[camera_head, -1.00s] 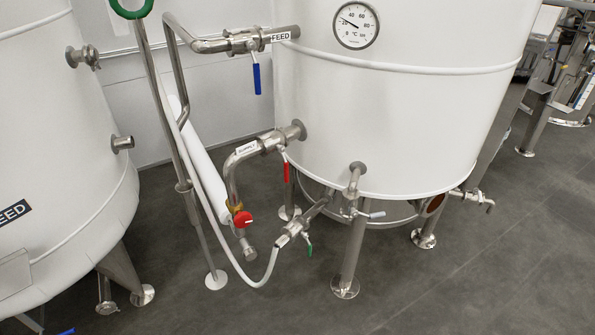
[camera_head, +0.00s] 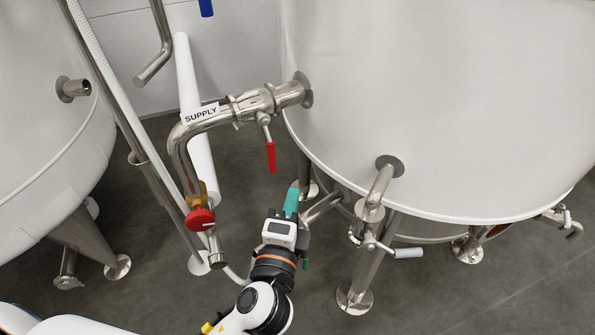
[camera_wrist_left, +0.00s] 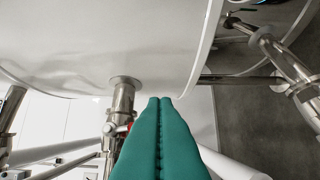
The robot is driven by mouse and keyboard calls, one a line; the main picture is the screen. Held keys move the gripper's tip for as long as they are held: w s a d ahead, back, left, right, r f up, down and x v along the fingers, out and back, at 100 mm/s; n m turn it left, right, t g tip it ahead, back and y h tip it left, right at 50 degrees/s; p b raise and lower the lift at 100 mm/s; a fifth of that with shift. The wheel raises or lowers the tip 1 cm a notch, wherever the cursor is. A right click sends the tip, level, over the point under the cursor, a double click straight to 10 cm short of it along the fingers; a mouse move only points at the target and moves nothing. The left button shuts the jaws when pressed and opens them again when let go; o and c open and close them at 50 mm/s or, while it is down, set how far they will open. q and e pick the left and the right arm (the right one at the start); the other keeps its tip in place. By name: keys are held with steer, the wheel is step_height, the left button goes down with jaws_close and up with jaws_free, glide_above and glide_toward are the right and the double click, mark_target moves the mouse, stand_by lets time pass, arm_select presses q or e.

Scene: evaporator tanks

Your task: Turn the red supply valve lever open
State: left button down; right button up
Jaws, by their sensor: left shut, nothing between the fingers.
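The red supply valve lever (camera_head: 271,157) hangs straight down from the valve on the steel pipe labelled SUPPLY (camera_head: 201,114), left of the white tank. My left gripper (camera_head: 292,190) is below and slightly right of the lever's lower end, apart from it, with its teal fingers pointing up. In the left wrist view the teal fingers (camera_wrist_left: 160,105) lie pressed together with nothing between them. My right gripper is not in view.
A round red knob (camera_head: 201,219) sits on the pipe's lower end. A lower valve with a pale handle (camera_head: 408,253) is at the right, by a tank leg (camera_head: 361,275). The large white tank (camera_head: 430,90) bounds the space on the right. A blue lever (camera_head: 206,8) hangs at the top.

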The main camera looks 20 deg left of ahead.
mark_target(268, 146)
arm_select(q)
steer(key=w, duration=1)
steer(key=a, duration=0.1)
steer(key=s+a, duration=0.1)
steer(key=a, duration=0.1)
steer(key=s+a, duration=0.1)
steer(key=shift+s+a, duration=0.1)
steer(key=shift+a, duration=0.05)
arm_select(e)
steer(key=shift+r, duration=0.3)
